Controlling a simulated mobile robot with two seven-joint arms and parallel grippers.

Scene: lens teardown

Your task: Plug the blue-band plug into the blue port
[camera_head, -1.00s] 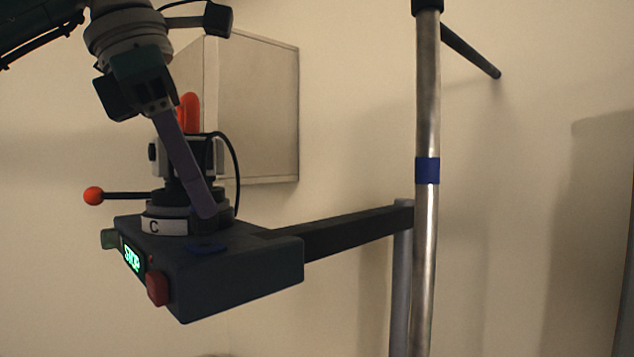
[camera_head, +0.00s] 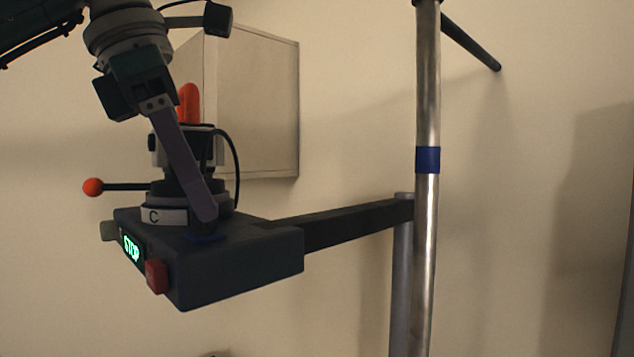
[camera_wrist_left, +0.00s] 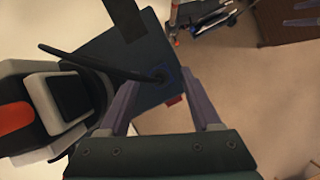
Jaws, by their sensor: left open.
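A dark box (camera_head: 240,265) has a blue-ringed port (camera_head: 206,238) on its top face. My left gripper (camera_head: 207,216) points down just above this port; one finger hides the other in the head view. In the left wrist view its two purple-grey fingers (camera_wrist_left: 160,90) are spread apart. A black cable (camera_wrist_left: 105,68) runs between them to a dark end (camera_wrist_left: 158,77) at the blue ring on the box. I cannot make out a blue band on that end, or whether it is seated in the port.
A black-and-grey device (camera_head: 185,160) with an orange top stands on the box, close beside my left fingers. A bar (camera_head: 345,225) joins the metal pole (camera_head: 427,110).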

